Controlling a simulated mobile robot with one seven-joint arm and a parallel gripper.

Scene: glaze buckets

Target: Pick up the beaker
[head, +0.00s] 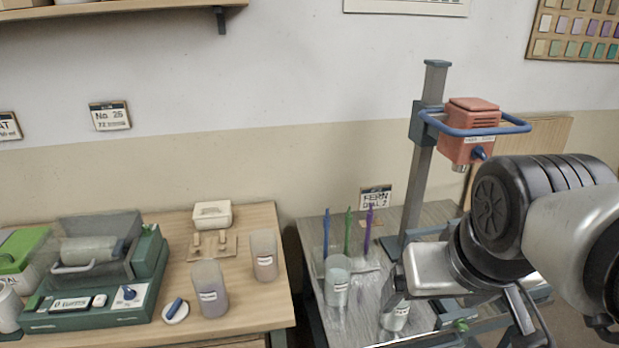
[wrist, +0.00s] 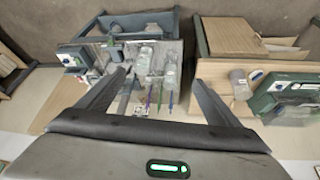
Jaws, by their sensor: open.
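Two clear, labelled vessels stand upright on the grey bench, and I cannot tell for sure which is the beaker. One clear vessel (head: 337,281) stands at the bench's left side, in front of the coloured sticks. The other clear vessel (head: 397,317) is nearer the front, partly hidden by my gripper (head: 458,312) in the head view. Both show in the wrist view, a left vessel (wrist: 146,57) and a right vessel (wrist: 172,68), beyond my fingertips. My gripper (wrist: 161,80) is open and empty, with its fingers wide apart, above the grey bench and touching neither vessel.
A red mixer (head: 470,135) with a blue ring guard hangs on a post behind my gripper. Blue, green and purple sticks (head: 347,232) stand upright on the bench. The wooden table at left holds a purple cup (head: 210,290), a pink cup (head: 264,256) and a green machine (head: 95,300).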

